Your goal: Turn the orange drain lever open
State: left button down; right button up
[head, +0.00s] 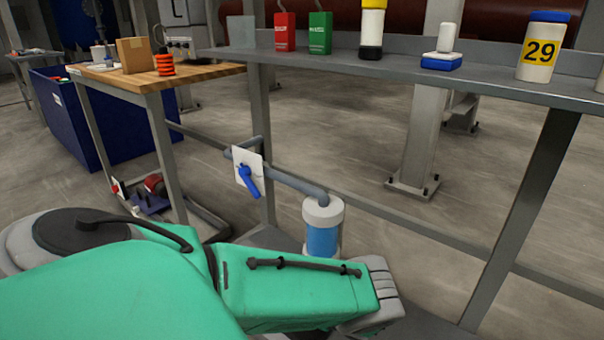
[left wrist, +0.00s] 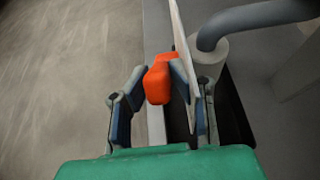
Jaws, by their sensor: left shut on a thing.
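The orange drain lever (left wrist: 158,82) shows in the left wrist view, between the fingers of my left gripper (left wrist: 160,73). The left gripper is shut on it. The lever sits close beside a thin pale plate (left wrist: 182,40), seen nearly edge-on. In the head view my green left arm reaches across the bottom; its fingers and the orange lever are hidden there. My right gripper is in neither view.
A white plate with a blue lever (head: 249,181) sits on a grey pipe (head: 290,182) leading to a white and blue canister (head: 322,228). A metal shelf (head: 400,80) with bottles and boxes runs above. A wooden-topped bench (head: 190,77) stands at left.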

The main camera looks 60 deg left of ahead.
pick_arm(q)
jog(key=shift+w+f, duration=0.1)
jog(key=shift+f, duration=0.1)
dwell(0.4)
jog(key=c, duration=1.4)
grip_release()
jog(key=shift+f, duration=0.1)
jog(key=shift+c, duration=0.2)
jog(key=v, duration=1.2)
jog(key=shift+f, duration=0.3)
